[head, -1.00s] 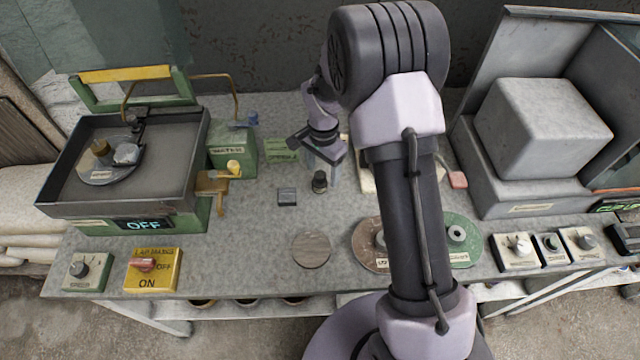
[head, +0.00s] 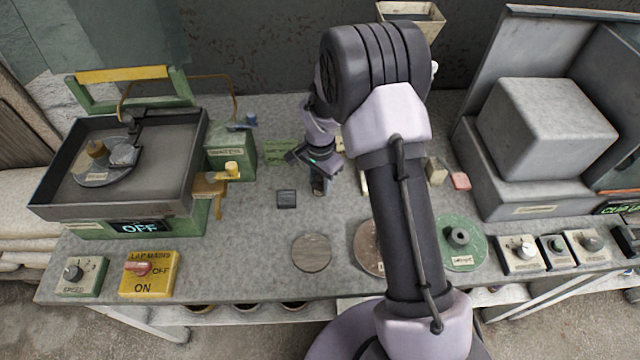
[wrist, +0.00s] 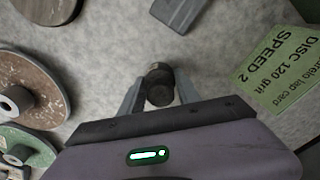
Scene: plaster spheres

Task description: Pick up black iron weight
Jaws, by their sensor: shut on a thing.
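The black iron weight (wrist: 159,86) is a small dark cylinder. In the wrist view it sits between the two fingertips of my gripper (wrist: 160,92), which is shut on it. In the head view my gripper (head: 320,187) points down at the middle of the bench, and the weight is mostly hidden between its fingers there. I cannot tell whether the weight still touches the bench top.
A dark square block (head: 286,198) lies left of my gripper. A brown disc (head: 312,252) and a green disc (head: 459,243) lie nearer the front edge. A green card (wrist: 281,66) lies nearby. The lapping machine (head: 120,175) stands left, a grey block (head: 545,125) right.

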